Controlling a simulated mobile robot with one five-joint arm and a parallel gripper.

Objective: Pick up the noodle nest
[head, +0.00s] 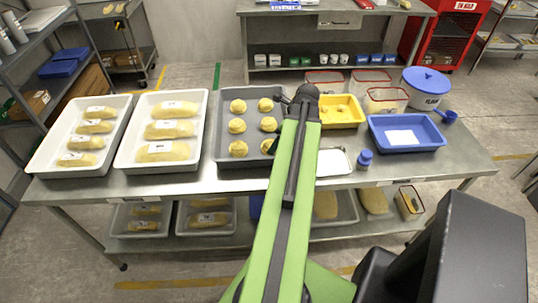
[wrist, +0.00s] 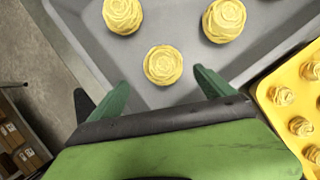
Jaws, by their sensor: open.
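Several round yellow noodle nests lie in a grey tray (head: 224,160) on the steel table. One noodle nest (head: 238,149) is in its front left part, and others sit behind and to the right. In the wrist view, one noodle nest (wrist: 163,65) lies just ahead of and between the fingertips of my gripper (wrist: 162,80). The green fingers are spread apart with nothing held. Two more nests (wrist: 122,15) (wrist: 224,20) lie farther into the tray. In the head view, my arm covers part of the tray's right side, and the gripper is mostly hidden.
Two white trays (head: 122,158) with long bagged loaves stand at left. A yellow tray (head: 342,124) with small yellow pieces is close on the right.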

